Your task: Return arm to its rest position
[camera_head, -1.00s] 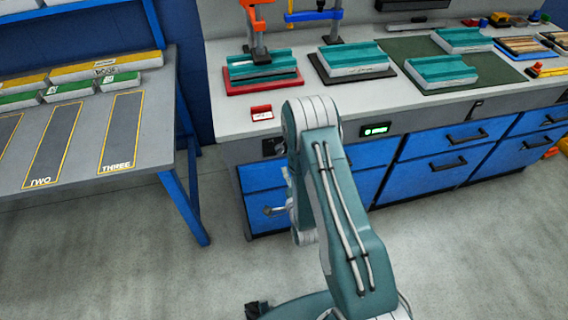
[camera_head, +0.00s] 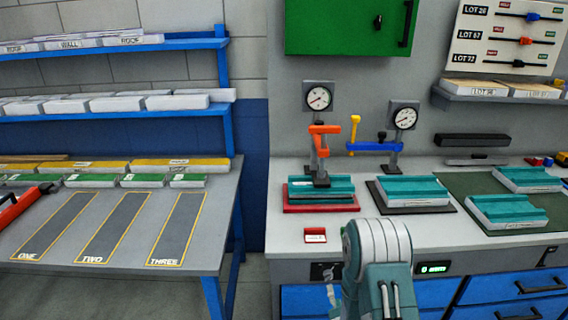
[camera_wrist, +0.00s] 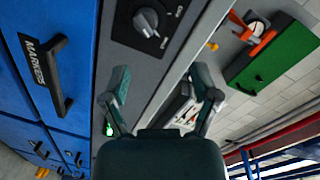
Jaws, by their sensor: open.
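My arm (camera_head: 378,255), teal with a pale banded joint, rises at the bottom of the head view in front of the workbench. Its lower part is cut off by the frame edge. My gripper is not clear in the head view. In the wrist view my gripper (camera_wrist: 163,88) has its two teal fingers spread apart, with nothing between them. Beyond the fingers there are the bench front, with a black dial (camera_wrist: 147,20), and the blue drawers (camera_wrist: 45,70), one labelled MARKERS.
The workbench top holds teal panels (camera_head: 415,189), a red-based fixture (camera_head: 320,190), gauges (camera_head: 318,97) and a small red-and-white box (camera_head: 315,235). A grey table (camera_head: 215,240) with lanes ONE, TWO and THREE stands at left. A gap of floor lies between them.

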